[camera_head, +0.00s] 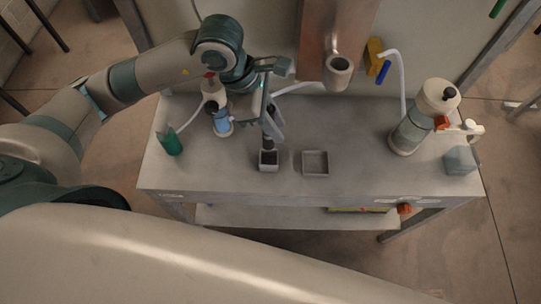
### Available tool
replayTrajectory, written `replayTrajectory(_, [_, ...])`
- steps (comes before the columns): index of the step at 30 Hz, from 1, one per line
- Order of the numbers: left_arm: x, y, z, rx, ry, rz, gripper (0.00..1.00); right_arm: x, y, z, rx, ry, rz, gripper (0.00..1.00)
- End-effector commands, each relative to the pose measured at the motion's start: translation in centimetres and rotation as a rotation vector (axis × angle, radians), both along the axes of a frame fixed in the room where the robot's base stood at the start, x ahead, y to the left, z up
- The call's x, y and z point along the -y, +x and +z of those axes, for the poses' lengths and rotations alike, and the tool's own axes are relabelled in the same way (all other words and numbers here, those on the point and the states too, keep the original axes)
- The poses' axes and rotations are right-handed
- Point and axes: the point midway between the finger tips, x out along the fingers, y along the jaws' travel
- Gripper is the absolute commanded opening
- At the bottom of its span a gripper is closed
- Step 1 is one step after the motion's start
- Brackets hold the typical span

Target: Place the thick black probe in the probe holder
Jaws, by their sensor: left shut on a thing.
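My left gripper (270,122) reaches in from the upper left over the workbench and points down. It is shut on the thick black probe (268,143). The probe is dark and roughly upright below the fingers, and its upper part is hidden by the gripper. Its lower end is at the small square grey holder (268,168) with a dark inside; I cannot tell from this angle how deep it sits. My right gripper is not in view.
An empty square grey tray (315,173) lies just right of the holder. A green container (170,145) and a blue-and-white cylinder (222,125) stand to the left. A clear canister (408,136) and a grey-blue block (461,160) stand at the right. The bench (362,160) is clear between.

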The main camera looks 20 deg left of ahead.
Motion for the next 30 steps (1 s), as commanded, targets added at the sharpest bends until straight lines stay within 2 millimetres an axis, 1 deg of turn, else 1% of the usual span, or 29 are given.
replayTrajectory(5, [-0.1, -0.2, -1.9, -0.006, 0.002, 0.001, 0.0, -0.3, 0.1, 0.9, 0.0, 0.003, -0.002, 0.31])
replayTrajectory(9, [0.0, -0.2, -4.0, -0.006, 0.001, 0.001, 0.0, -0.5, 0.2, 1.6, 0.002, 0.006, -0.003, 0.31])
replayTrajectory(12, [0.0, -0.1, -5.2, -0.004, 0.0, -0.001, 0.0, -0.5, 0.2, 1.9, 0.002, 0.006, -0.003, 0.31])
replayTrajectory(16, [0.0, 0.0, -5.9, -0.001, 0.0, 0.001, 0.0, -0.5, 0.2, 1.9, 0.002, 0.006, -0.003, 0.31])
replayTrajectory(25, [0.0, 0.0, -6.1, -0.001, 0.0, 0.0, 0.0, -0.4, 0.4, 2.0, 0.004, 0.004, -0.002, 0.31])
replayTrajectory(30, [0.0, -0.1, -7.5, -0.005, 0.002, 0.0, 0.0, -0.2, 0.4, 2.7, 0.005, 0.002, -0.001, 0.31])
